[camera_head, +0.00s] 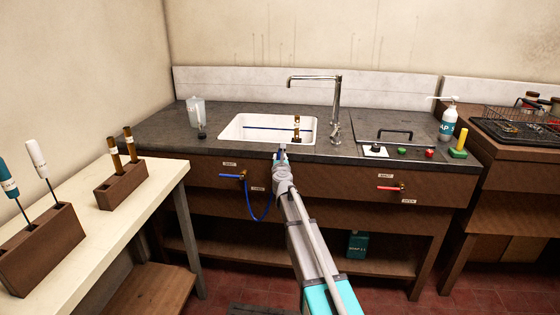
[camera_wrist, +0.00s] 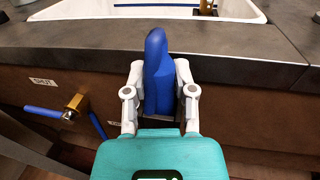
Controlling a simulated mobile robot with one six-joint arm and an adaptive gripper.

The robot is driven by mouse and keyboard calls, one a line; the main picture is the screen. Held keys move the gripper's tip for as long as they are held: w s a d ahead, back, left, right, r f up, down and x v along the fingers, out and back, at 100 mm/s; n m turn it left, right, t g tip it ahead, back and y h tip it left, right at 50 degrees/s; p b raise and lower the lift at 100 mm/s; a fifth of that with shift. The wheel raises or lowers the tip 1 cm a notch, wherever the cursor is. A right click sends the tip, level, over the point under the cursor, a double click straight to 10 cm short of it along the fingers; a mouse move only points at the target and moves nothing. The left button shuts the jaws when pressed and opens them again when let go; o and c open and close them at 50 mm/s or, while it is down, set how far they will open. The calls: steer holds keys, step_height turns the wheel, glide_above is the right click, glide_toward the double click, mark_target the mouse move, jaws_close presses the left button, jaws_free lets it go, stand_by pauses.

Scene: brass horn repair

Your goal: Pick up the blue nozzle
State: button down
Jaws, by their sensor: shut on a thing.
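The blue nozzle (camera_wrist: 157,72) stands upright between the two white fingers of my gripper (camera_wrist: 159,95) in the wrist view. My gripper is shut on it, with a finger against each side. The nozzle's lower end is hidden behind my gripper body. In the head view, my gripper (camera_head: 281,158) is at the counter's front edge, just in front of the sink, and only a little blue of the nozzle (camera_head: 281,150) shows.
A blue hose (camera_head: 252,212) hangs in a loop from the blue-handled valve (camera_head: 242,176), left of my gripper. The white sink (camera_head: 238,120) holds a blue rod and a brass piece. A tall faucet (camera_head: 337,100) stands behind it. A red-handled valve (camera_head: 402,187) is at right.

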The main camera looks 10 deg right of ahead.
steer(key=shift+r, duration=0.15)
step_height(320, 180, up, 10)
steer(key=p, duration=1)
steer(key=shift+s+f, duration=0.1)
steer(key=shift+f, duration=0.1)
stand_by(0.5)
